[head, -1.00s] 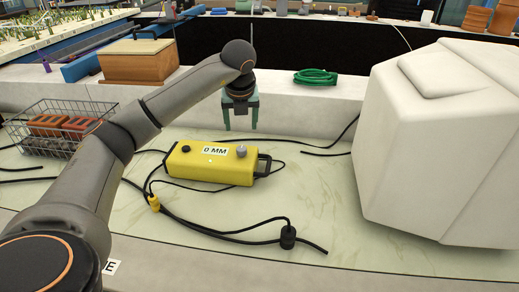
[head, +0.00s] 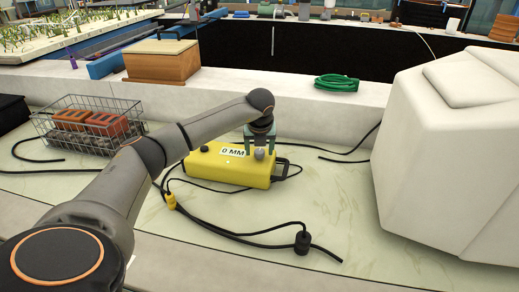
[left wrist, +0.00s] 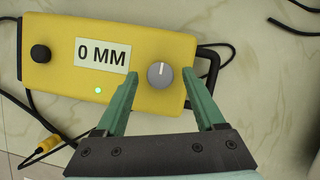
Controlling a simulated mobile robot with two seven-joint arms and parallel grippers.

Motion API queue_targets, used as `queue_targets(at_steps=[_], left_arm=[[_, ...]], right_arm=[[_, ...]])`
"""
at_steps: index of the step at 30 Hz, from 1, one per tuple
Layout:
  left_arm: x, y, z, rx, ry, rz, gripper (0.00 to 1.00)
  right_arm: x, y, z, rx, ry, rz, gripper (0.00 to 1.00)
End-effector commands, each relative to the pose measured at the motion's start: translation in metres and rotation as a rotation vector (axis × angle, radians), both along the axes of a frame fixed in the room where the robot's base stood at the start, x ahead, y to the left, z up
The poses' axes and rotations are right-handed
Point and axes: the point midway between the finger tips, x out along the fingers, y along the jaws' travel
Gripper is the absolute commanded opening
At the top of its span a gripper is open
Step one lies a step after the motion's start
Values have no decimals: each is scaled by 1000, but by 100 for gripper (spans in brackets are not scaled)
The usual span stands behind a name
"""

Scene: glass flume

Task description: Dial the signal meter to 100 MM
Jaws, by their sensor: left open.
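The yellow signal meter (head: 228,168) lies on the pale marble counter. Its label (left wrist: 102,54) reads "0 MM", and a green light glows below it in the left wrist view. A grey knob (left wrist: 160,74) with a white pointer mark is at the meter's right end; a black knob (left wrist: 40,53) is at its left end. My left gripper (head: 260,148) is open above the right end of the meter. In the left wrist view its green fingers (left wrist: 160,88) stand on either side of the grey knob, apart from it. My right gripper is not in view.
Black cables (head: 240,236) run across the counter in front of the meter. A wire basket with orange bricks (head: 100,122) stands at left, a large white block (head: 440,160) at right. A green hose coil (head: 337,83) lies on the ledge behind.

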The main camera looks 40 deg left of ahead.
Motion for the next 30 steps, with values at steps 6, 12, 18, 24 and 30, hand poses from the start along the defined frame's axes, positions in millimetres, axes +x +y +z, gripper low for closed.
queue_targets(at_steps=[6,12,18,24,30], left_arm=[[0,0,0,0,0,0,62],[0,0,0,-1,-1,0,40],[0,0,0,0,0,0,17],[0,0,1,0,0,0,0],[0,0,1,0,0,-2,0]], right_arm=[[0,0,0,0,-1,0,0],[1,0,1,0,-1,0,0],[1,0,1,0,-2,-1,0],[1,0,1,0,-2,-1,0],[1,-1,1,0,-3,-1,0]])
